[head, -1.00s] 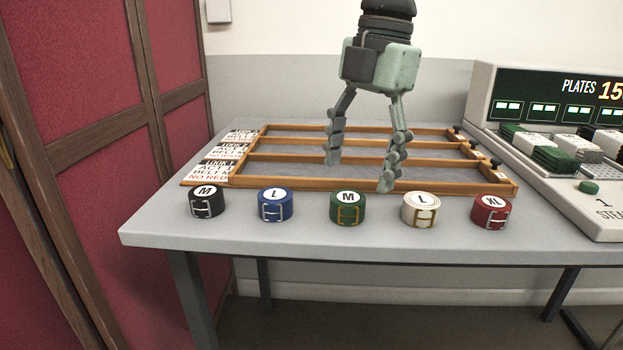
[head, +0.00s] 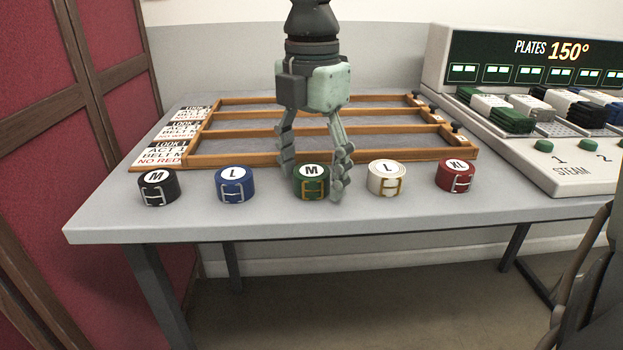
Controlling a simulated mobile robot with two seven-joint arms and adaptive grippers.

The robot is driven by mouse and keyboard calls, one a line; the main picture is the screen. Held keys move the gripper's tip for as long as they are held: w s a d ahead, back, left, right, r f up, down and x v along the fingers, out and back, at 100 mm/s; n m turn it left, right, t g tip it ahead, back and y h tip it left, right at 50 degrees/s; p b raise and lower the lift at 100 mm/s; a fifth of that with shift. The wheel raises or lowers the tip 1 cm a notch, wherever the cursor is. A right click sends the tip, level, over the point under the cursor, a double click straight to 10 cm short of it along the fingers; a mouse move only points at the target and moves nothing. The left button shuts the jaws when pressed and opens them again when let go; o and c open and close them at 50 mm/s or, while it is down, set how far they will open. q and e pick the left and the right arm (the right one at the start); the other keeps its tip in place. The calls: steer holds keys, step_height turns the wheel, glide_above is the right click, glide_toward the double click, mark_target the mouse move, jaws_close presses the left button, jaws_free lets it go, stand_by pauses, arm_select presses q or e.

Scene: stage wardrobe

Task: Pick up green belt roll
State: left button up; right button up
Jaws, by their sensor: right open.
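The green belt roll (head: 309,183), with a white M label on top and a gold buckle, stands on the grey table in the middle of a row of rolls. My right gripper (head: 312,185) points down over it with its fingers open. One finger comes down at the roll's left and behind it, the other at its right side, partly covering its right edge. I cannot tell whether the fingers touch it. My left gripper is not in view.
A black roll (head: 158,188) and a blue roll (head: 235,184) stand to the left, a white roll (head: 387,178) and a red roll (head: 455,176) to the right. Behind is a wooden rack (head: 215,160) with lanes. A steam panel (head: 560,175) stands at right.

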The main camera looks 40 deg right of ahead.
steer(key=c, duration=1.3)
steer(key=shift+r, duration=0.1)
